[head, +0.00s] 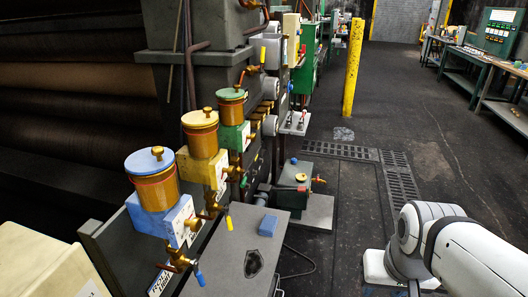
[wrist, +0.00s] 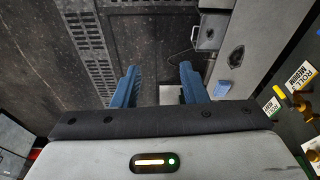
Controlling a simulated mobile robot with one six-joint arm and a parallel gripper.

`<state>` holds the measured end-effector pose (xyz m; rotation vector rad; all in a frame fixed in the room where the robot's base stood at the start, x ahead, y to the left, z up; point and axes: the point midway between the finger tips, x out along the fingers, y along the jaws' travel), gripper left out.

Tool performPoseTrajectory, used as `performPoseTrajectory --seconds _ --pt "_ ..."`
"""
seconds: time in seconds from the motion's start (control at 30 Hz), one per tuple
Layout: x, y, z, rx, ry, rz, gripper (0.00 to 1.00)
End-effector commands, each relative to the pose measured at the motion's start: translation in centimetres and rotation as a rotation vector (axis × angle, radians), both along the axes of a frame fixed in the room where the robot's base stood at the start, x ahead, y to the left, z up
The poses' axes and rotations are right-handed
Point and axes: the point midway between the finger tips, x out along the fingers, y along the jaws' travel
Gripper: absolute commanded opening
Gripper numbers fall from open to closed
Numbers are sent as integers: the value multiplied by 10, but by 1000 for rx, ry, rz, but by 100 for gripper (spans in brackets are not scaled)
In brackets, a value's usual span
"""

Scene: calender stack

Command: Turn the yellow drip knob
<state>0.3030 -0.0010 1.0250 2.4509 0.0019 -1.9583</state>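The yellow oiler (head: 201,165) stands between a blue oiler (head: 158,190) and a green oiler (head: 233,125) in the head view. Its yellow lid carries a small brass knob (head: 207,111) on top. A yellow-tipped lever (head: 229,222) hangs on the brass valve below it. My gripper (wrist: 160,88) shows in the wrist view with its two blue fingers apart and nothing between them. It points down over the floor, away from the oilers. In the head view my white arm is at lower right and the gripper is out of frame.
A grey bench top (head: 235,255) with a blue block (head: 268,225) lies in front of the oilers. A yellow post (head: 353,68) rises from the floor farther back. The aisle floor (head: 420,130) is mostly clear.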

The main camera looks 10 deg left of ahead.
Motion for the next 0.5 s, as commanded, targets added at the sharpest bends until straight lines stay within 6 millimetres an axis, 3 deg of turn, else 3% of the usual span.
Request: performPoseTrajectory --seconds 0.17,0.23,0.5 --pt "8 13 -4 51 39 71 50" --pt "17 29 -7 111 71 155 50" --pt "78 131 -8 511 64 654 50"
